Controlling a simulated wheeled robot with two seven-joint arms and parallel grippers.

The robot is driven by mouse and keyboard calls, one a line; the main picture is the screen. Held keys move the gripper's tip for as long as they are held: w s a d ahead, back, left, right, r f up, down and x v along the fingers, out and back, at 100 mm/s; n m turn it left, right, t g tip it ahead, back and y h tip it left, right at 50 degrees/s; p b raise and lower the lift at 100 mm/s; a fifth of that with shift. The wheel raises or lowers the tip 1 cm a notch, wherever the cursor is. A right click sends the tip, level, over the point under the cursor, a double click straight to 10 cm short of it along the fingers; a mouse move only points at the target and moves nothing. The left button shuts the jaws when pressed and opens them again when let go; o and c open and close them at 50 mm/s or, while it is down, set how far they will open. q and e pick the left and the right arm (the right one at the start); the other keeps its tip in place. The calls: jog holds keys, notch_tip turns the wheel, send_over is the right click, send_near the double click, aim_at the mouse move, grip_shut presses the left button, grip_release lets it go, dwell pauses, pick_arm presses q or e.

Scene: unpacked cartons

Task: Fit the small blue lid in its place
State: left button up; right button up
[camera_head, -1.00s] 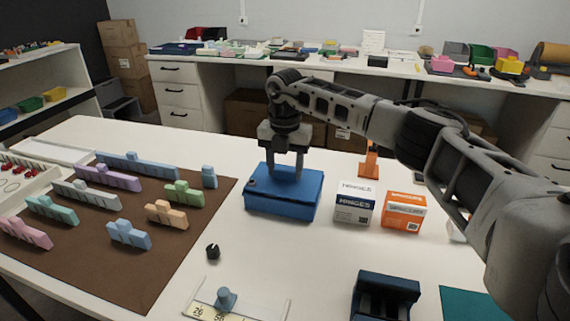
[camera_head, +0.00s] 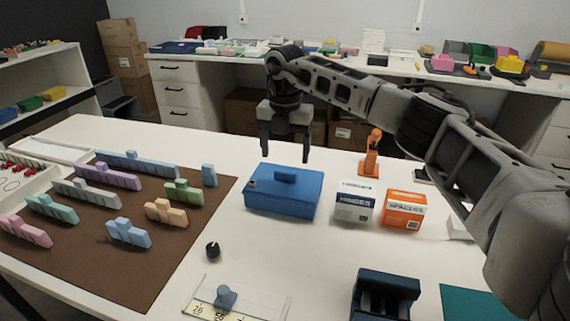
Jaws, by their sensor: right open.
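A blue box (camera_head: 282,203) stands on the white table near the middle. The blue lid (camera_head: 285,182) lies on top of it, with a raised blue grip block at its middle. The lid looks seated on the box, though I cannot tell whether its edges are fully flush. My right gripper (camera_head: 285,158) hangs just above and behind the lid, fingers pointing down and spread apart, with nothing between them. My left gripper is not in view.
A white-and-navy hinges box (camera_head: 355,203) and an orange spacers box (camera_head: 404,210) stand right of the blue box. A brown mat (camera_head: 100,260) with several coloured blocks lies left. A black knob (camera_head: 212,250), a clear plate (camera_head: 250,301) and a dark blue holder (camera_head: 385,295) are in front.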

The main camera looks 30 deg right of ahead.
notch_tip(320, 180, up, 11)
dwell(0.6)
